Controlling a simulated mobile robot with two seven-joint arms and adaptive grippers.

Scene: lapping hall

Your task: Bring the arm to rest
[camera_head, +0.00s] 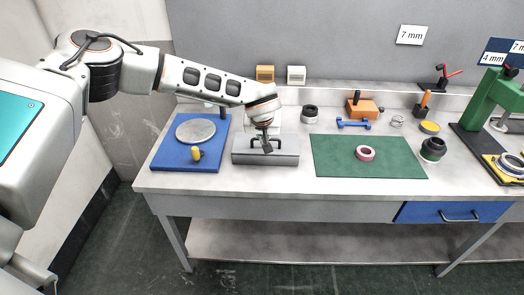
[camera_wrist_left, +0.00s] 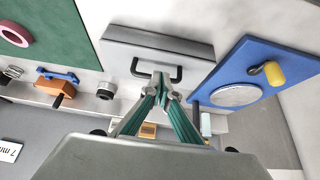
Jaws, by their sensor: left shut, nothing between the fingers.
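My left arm reaches in from the left in the head view. Its left gripper (camera_head: 266,146) points down over the grey block with a black handle (camera_head: 284,158). The wrist view shows the two fingertips (camera_wrist_left: 161,80) brought together with nothing between them. They overlap part of the black handle (camera_wrist_left: 176,76) in that view, and I cannot tell whether they touch it. The grey block also shows in the wrist view (camera_wrist_left: 125,48). My right gripper is in neither view.
A blue board (camera_head: 163,158) with a grey disc (camera_head: 195,131) and a yellow-handled tool (camera_head: 196,153) lies left. A green mat (camera_head: 395,165) with a pink ring (camera_head: 365,153) lies right. A green press (camera_head: 480,105) stands far right. Bare bench (camera_head: 240,183) runs along the front.

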